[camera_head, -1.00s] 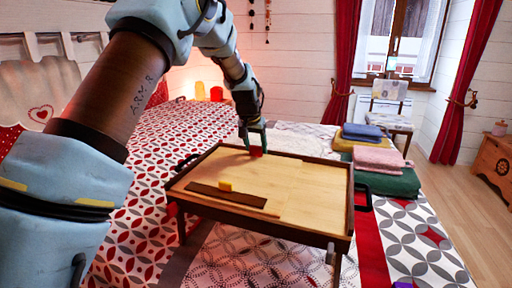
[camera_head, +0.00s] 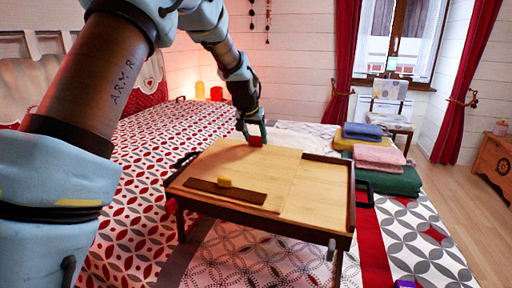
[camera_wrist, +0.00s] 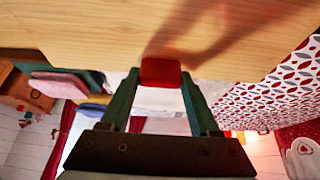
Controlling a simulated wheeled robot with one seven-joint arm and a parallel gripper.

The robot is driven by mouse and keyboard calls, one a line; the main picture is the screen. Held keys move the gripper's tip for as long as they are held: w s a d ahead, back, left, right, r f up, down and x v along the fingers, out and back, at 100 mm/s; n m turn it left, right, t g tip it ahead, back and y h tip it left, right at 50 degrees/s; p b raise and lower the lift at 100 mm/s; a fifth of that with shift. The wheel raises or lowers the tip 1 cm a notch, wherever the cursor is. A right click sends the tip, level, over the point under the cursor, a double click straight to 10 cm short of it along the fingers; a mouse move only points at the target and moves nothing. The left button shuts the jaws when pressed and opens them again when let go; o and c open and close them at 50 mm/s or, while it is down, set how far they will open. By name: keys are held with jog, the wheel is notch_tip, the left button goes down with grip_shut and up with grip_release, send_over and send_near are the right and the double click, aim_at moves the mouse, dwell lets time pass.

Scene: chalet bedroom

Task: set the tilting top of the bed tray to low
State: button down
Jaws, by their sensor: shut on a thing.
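The bed tray (camera_head: 312,234) stands on the bed. Its pale wooden tilting top (camera_head: 238,168) takes up the left part, and its far edge stands slightly above the dark frame. A red tab (camera_head: 255,141) sits at the top's far edge. My gripper (camera_head: 252,136) reaches down from behind and is shut on the red tab. In the wrist view the tab (camera_wrist: 161,72) is between the green fingers, against the wooden edge. The support under the top is hidden.
A fixed wooden panel (camera_head: 318,190) forms the tray's right part. Folded towels, pink (camera_head: 378,160), blue (camera_head: 362,131) and green (camera_head: 395,182), are stacked behind and right of the tray. The patterned bed (camera_head: 130,200) is clear to the left.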

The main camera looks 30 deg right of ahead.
notch_tip(320, 180, up, 8)
jog(key=s+a+t+h+b, duration=0.1)
jog(key=s+a+b, duration=0.1)
jog(key=a+b, duration=0.1)
jog(key=shift+s+t+h, duration=0.3)
jog(key=shift+h, duration=0.1)
jog(key=shift+r, duration=0.1)
jog(key=shift+c, duration=0.6)
grip_release()
jog(key=b+v, duration=0.1)
jog(key=v, duration=0.9)
jog(key=shift+s+a+r, duration=0.2)
jog(key=shift+s+r, duration=0.05)
